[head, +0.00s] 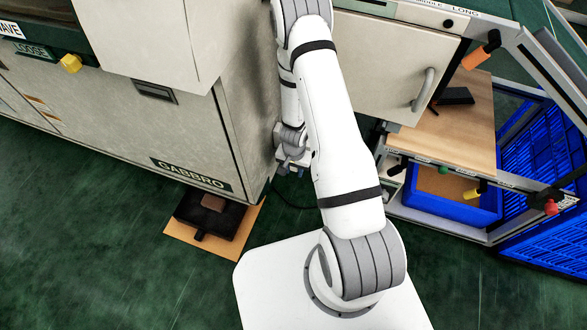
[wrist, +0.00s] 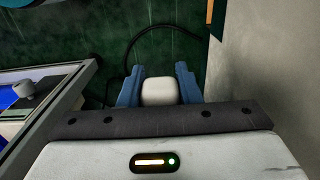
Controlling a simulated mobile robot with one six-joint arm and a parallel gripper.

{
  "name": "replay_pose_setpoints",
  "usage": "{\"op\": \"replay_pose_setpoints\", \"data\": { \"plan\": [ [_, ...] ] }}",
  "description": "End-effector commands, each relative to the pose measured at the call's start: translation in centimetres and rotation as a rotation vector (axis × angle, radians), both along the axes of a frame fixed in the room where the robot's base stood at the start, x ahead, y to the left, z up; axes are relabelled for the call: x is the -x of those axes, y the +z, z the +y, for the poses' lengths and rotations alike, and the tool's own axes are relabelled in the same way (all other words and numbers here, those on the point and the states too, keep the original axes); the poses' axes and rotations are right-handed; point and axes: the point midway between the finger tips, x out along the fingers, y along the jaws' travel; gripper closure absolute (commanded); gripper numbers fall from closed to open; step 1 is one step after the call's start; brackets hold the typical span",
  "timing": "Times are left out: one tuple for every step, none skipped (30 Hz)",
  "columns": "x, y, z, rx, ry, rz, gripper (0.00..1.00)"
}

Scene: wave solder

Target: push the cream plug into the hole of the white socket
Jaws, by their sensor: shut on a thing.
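The cream plug (wrist: 158,92) sits between the two blue fingers of my gripper (wrist: 158,82) in the wrist view. One finger touches each side of it, and only its rounded near end shows. In the head view my gripper (head: 291,168) is small and partly hidden by my arm, beside the right side of the grey machine cabinet. I cannot make out the plug there. The white socket cannot be made out in either view.
The cabinet (head: 165,135) marked GABBRO stands close to my gripper; its pale wall (wrist: 265,60) fills the wrist view's right side. A dark cable (wrist: 160,28) curves over the green floor beyond the fingers. A framed rack (head: 450,232) with a blue bin (head: 460,207) stands to the right.

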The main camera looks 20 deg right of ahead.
Motion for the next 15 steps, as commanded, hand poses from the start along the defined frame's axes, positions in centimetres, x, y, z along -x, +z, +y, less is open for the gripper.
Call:
{"op": "replay_pose_setpoints", "data": {
  "plan": [
    [-0.07,0.13,-0.06,0.000,0.000,0.000,0.93],
    [-0.10,0.14,-0.08,0.000,-0.001,0.000,0.93],
    [-0.16,0.14,-0.12,0.000,-0.001,0.000,0.93],
    [-0.20,0.14,-0.15,0.000,-0.001,0.000,0.93],
    [-0.24,0.14,-0.17,0.001,-0.001,-0.001,0.93],
    [-0.29,0.13,-0.20,0.001,-0.001,-0.001,0.93],
    [-0.31,0.13,-0.23,0.000,-0.001,0.000,0.93],
    [-0.34,0.12,-0.25,0.000,-0.001,0.000,0.93],
    [-0.37,0.11,-0.29,0.000,-0.001,0.000,0.93],
    [-0.39,0.11,-0.31,0.000,-0.001,0.000,0.93],
    [-0.42,0.11,-0.34,0.000,-0.001,0.000,0.93],
    [-0.46,0.11,-0.38,0.000,-0.001,0.000,0.93],
    [-0.50,0.12,-0.41,0.000,-0.001,0.000,0.93],
    [-0.54,0.12,-0.44,0.000,-0.001,0.000,0.93],
    [-0.59,0.13,-0.48,0.001,-0.001,-0.001,0.93]
  ]
}}
